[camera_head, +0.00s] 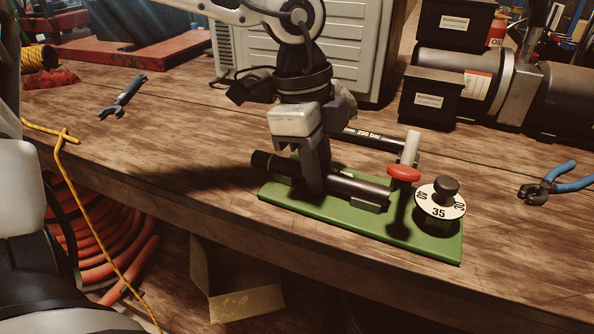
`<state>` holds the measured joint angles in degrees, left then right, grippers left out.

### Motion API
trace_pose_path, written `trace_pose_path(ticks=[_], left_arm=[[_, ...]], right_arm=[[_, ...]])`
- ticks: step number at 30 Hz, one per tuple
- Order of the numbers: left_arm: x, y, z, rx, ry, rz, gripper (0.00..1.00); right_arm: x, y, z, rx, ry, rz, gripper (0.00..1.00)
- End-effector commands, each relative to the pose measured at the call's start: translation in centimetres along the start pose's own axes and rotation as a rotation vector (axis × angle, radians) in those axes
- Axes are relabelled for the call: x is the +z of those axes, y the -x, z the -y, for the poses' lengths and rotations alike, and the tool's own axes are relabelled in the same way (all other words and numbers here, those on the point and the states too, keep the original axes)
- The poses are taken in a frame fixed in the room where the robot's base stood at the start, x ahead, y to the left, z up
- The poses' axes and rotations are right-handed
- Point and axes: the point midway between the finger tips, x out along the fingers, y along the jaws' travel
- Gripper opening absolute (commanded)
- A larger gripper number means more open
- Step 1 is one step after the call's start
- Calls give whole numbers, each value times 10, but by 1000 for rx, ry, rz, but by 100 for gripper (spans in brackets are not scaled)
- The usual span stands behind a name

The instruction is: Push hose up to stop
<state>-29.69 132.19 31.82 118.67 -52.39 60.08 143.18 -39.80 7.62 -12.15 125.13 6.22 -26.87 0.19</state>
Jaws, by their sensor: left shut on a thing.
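The green base (435,248) of the crimper lies on the bench near its front edge. It carries a black cylinder (362,189), an upright lever with a red collar (404,172) and a dial (439,205) with 35 at the front. My left gripper (313,182) points down over the left end of the base. It is shut on a black hose (277,165), whose end sticks out to the left. The hose lies in line with the cylinder; the gripper hides part of it, and I cannot tell whether it touches a stop. My right gripper is not in view.
A black tube marked 250 bar (368,138) lies behind the base. A wrench (122,97) lies at the back left, and blue-handled pliers (548,188) at the right. Black bins (430,98) and a machine stand at the back right. The bench left of the base is clear.

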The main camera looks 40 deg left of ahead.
Motion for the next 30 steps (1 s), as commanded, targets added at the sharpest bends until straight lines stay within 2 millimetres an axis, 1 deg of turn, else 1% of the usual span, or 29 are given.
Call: trace_pose_path(ticks=[30], left_arm=[[-26, -6, 0, -1, 0, -2, 5]], right_arm=[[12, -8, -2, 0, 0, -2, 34]])
